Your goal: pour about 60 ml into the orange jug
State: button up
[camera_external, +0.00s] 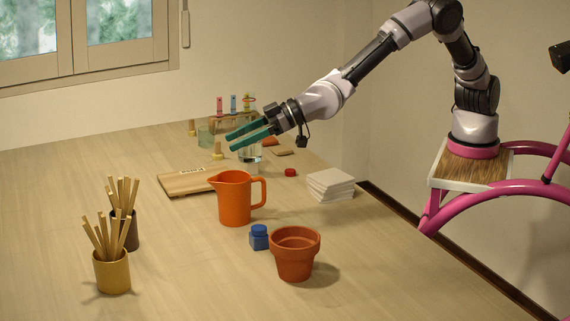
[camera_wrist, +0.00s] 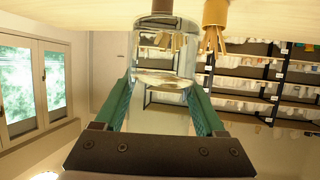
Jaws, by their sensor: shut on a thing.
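The orange jug (camera_external: 235,198) stands upright on the table, its spout to the left and its handle to the right. My gripper (camera_external: 231,141) is behind and above the jug, its teal fingers closed around a clear glass vessel (camera_external: 251,154). In the wrist view the glass (camera_wrist: 165,52) sits between the two fingers (camera_wrist: 160,84), and a surface of clear liquid seems to show in it. The glass looks about upright. I cannot tell whether its base touches the table.
A wooden board (camera_external: 185,183) lies behind the jug. Stick-filled cups, yellow (camera_external: 112,272) and brown (camera_external: 126,232), are left. White tiles (camera_external: 330,184) are right; a test-tube rack (camera_external: 228,122) stands behind.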

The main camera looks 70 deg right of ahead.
notch_tip(320, 180, down, 13)
jog(key=shift+f, duration=0.15)
jog(key=shift+f, duration=0.15)
dwell(0.5)
jog(key=shift+s+a+r+m+g+y, duration=0.3)
jog(key=shift+m+g+y, duration=0.75)
jog(key=shift+m, duration=0.75)
jog(key=shift+s+a+r+m+g+y, duration=0.25)
jog(key=shift+r+m+g+y, duration=0.2)
jog(key=shift+m+g+y, duration=1)
jog(key=shift+s+a+r+m+g+y, duration=0.3)
jog(key=shift+m+g+y, duration=0.3)
jog(key=shift+m, duration=1.55)
jog(key=shift+r+m+y, duration=0.3)
jog(key=shift+r, duration=0.2)
